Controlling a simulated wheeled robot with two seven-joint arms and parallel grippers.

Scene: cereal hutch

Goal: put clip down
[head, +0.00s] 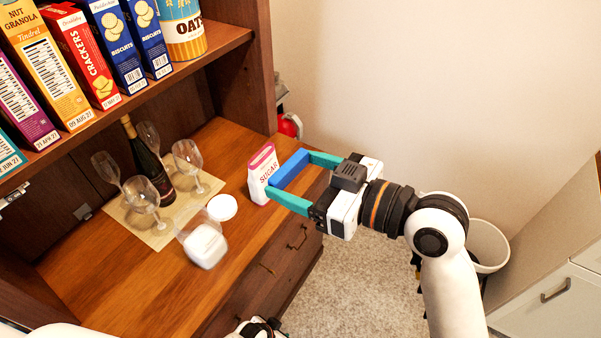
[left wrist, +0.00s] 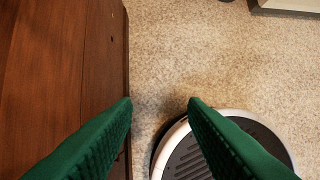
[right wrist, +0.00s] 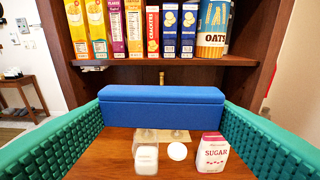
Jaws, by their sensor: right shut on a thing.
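The blue clip (head: 290,170) is a long bar held crosswise between the green fingers of my right gripper (head: 288,172). It also fills the middle of the right wrist view (right wrist: 162,107), its ends pressed by both fingers. In the head view it is just right of the white and pink sugar bag (head: 262,173), near the counter's right end. The bag's top looks folded; I cannot tell whether clip and bag touch. My left gripper (left wrist: 160,101) is open and empty, over the floor beside the wooden hutch side.
The wooden counter (head: 110,290) has free room at the front left. A jar of white contents (head: 205,246) and a white lid (head: 222,207) stand near the bag. Several glasses and a dark bottle (head: 150,165) stand on a mat. Cereal boxes (head: 45,65) fill the shelf above.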

